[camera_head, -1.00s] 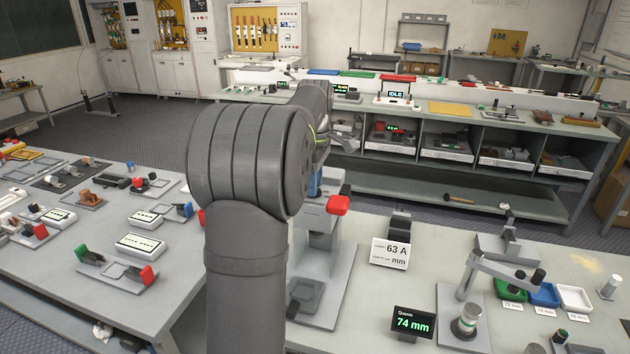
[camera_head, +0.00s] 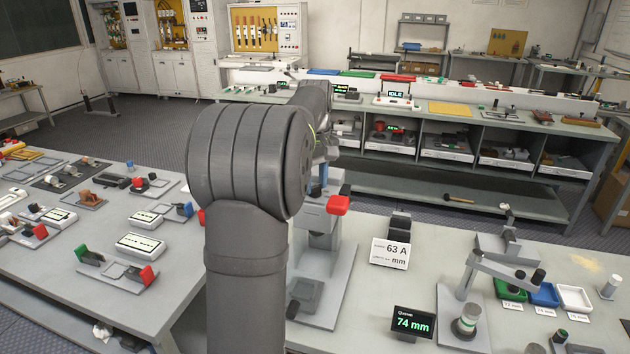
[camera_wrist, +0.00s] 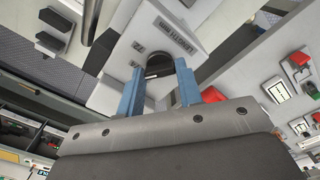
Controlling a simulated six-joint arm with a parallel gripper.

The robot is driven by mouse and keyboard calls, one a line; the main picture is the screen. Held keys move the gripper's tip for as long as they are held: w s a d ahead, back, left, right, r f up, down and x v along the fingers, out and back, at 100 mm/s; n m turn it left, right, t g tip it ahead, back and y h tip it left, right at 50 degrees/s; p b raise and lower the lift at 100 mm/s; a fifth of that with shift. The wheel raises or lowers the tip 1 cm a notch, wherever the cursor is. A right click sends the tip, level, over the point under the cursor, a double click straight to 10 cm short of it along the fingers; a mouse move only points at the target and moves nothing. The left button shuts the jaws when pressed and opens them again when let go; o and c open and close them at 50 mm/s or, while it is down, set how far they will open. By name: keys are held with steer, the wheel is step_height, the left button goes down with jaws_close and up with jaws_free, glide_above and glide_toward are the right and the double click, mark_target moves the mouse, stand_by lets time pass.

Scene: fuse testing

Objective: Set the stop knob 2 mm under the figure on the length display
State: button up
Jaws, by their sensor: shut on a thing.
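The length display (camera_head: 412,322) reads 74 mm in green in the head view. The stop knob (camera_wrist: 160,63) is a dark round piece on a light grey block in the wrist view. Lettering on that block (camera_wrist: 176,30) is upside down; a small figure beside it looks like 72. My gripper (camera_wrist: 160,82) has its blue fingers on either side of the knob and is shut on it. In the head view, my gripper (camera_head: 318,190) is at the grey stand (camera_head: 328,270) with the red lever, partly hidden by my arm.
A red lever (camera_head: 338,205) juts from the stand close to my gripper. A 63 A card (camera_head: 391,252) stands to the right. A grey arm-like fixture (camera_head: 490,270) and green, blue and white trays (camera_head: 575,297) are farther right.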

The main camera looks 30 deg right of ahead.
mark_target(315, 186)
steer(key=m, duration=0.5)
steer(key=shift+m, duration=0.3)
steer(key=m, duration=0.5)
stand_by(0.4)
steer(key=o, duration=1)
step_height(315, 186, up, 18)
steer(key=shift+f, duration=0.25)
